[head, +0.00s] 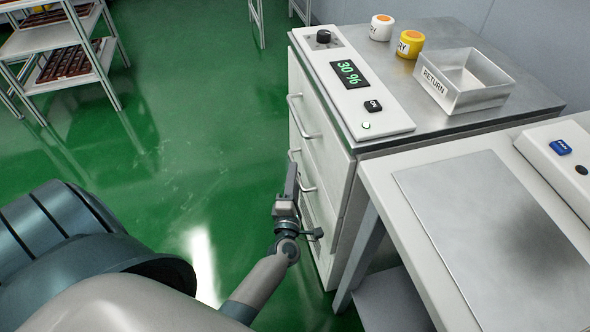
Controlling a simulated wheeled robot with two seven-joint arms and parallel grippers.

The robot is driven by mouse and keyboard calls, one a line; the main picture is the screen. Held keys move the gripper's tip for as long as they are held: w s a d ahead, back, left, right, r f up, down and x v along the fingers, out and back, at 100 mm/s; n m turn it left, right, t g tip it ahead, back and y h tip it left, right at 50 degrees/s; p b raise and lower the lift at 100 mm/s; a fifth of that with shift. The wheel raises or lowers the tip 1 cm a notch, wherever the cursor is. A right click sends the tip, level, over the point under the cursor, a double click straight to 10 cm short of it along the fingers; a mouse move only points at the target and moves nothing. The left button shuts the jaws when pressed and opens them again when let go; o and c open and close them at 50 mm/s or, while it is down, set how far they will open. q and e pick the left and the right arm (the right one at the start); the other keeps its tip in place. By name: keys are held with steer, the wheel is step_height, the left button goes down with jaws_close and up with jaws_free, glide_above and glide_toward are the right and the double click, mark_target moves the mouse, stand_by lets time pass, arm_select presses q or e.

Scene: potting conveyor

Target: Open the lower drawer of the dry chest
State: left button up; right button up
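The dry chest (345,165) is a pale grey cabinet right of centre, with its drawer front facing left and seen at a steep angle. An upper bar handle (299,117) shows clear on the front. A lower bar handle (308,184) shows partly behind my gripper. The drawers look shut. My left gripper (291,182) is upright in front of the chest, close beside the lower handle. I cannot tell whether it touches the handle or whether its fingers are apart. My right gripper is not in view.
The chest top holds a control panel (365,110) reading 30 %, two labelled jars (410,45) and a metal RETURN tray (491,88). A bench with a metal plate (495,220) adjoins at right. A shelf rack (60,40) stands far left. Green floor left of the chest is clear.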

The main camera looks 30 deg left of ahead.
arm_select(q)
steer(key=shift+x, duration=1.2)
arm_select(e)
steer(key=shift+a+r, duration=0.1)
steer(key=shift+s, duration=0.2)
arm_select(q)
jaws_close()
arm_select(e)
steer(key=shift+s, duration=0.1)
arm_select(q)
steer(key=shift+a, duration=0.1)
